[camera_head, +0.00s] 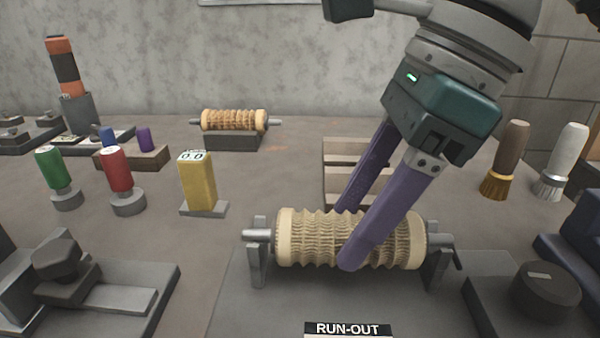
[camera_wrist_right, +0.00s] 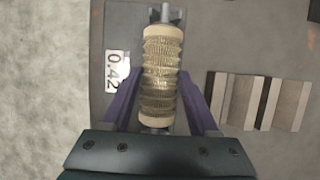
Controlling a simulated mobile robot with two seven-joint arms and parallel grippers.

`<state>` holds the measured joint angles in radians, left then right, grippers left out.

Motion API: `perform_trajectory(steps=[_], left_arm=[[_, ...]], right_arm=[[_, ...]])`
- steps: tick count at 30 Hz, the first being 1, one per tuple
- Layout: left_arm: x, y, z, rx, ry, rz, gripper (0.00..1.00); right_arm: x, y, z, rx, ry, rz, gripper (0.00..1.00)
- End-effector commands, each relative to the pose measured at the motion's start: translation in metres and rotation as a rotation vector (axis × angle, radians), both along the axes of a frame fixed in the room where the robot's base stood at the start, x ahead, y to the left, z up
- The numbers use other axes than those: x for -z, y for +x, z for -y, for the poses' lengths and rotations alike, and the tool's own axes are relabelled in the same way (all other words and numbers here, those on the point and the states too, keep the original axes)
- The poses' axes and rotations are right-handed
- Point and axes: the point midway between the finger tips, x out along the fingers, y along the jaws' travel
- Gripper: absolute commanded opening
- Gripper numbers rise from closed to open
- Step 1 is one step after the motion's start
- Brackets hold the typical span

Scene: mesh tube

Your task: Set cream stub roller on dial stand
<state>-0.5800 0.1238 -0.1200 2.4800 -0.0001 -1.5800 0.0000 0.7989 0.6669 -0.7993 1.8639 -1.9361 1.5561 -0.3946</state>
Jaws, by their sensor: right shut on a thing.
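The cream stub roller (camera_head: 300,240) has cream end bands, ridged mesh and grey shaft stubs. It lies level across the two uprights of the dial stand (camera_head: 258,265), a grey plate marked RUN-OUT. Its shafts are at the tops of the uprights; I cannot tell whether they bear fully. My right gripper (camera_head: 350,238) is shut on the roller around its middle, one purple finger in front and one behind. The right wrist view shows the roller (camera_wrist_right: 162,75) between the fingers (camera_wrist_right: 160,100), beside a white readout of 0.42 (camera_wrist_right: 117,71). My left gripper is out of view.
A similar roller (camera_head: 234,120) rests on a dark block at the back. A slatted rack (camera_head: 340,172) is behind the stand. A yellow gauge (camera_head: 197,182) and red (camera_head: 117,170) and green (camera_head: 52,170) handled pieces stand left. Two brushes (camera_head: 507,160) stand right. A black knob (camera_head: 546,290) is front right.

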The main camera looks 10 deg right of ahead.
Motion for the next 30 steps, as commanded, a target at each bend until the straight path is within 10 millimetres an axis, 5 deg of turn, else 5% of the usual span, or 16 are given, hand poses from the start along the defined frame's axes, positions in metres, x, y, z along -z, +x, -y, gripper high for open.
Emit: perform_trajectory(steps=[17,18,27,30], left_arm=[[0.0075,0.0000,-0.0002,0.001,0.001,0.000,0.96],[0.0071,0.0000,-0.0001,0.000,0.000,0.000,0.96],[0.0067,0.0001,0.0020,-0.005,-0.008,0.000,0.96],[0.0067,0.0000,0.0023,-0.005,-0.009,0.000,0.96]], right_arm=[[0.0065,0.0004,-0.0002,0.000,0.002,0.001,0.00],[0.0061,0.0004,-0.0002,0.000,0.002,0.001,0.63],[0.0061,0.0002,-0.0001,0.000,0.001,0.001,0.96],[0.0062,0.0002,0.0000,0.000,0.001,0.001,0.96]])
